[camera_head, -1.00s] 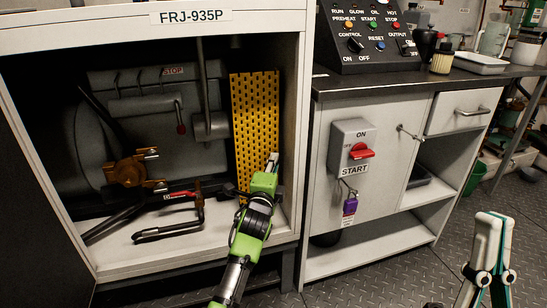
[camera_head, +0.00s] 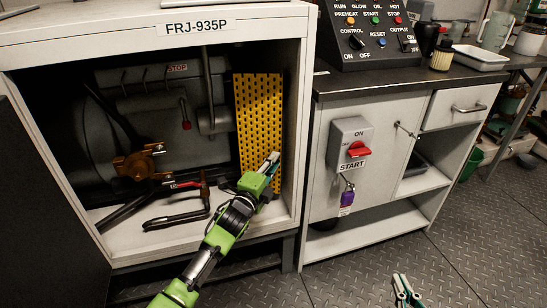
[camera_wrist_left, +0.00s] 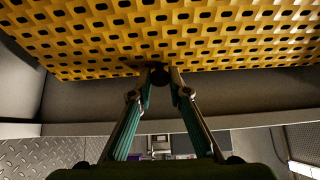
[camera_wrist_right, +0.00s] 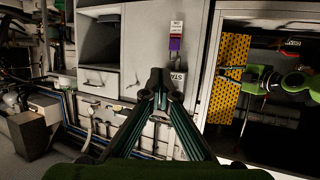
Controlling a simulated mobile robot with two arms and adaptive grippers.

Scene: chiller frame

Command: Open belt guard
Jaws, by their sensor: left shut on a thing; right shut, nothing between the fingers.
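The yellow perforated belt guard (camera_head: 258,118) stands upright at the right side inside the open cabinet labelled FRJ-935P. It fills the top of the left wrist view (camera_wrist_left: 170,35). My left gripper (camera_head: 273,160) is at the guard's lower right part. In the left wrist view its fingers (camera_wrist_left: 160,78) close on a small dark knob (camera_wrist_left: 160,75) at the guard's edge. The knob's join to the guard is hard to make out. My right gripper (camera_head: 400,280) is shut and empty, low in the head view, away from the cabinet. Its fingertips (camera_wrist_right: 158,78) meet in the right wrist view.
Inside the cabinet, left of the guard, are an orange-brown valve (camera_head: 138,164), black pipes and a red-handled part (camera_head: 184,184). The cabinet's right wall (camera_head: 296,130) is close to the guard. A grey START switch box (camera_head: 350,140) is on the bench to the right. The floor in front is clear.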

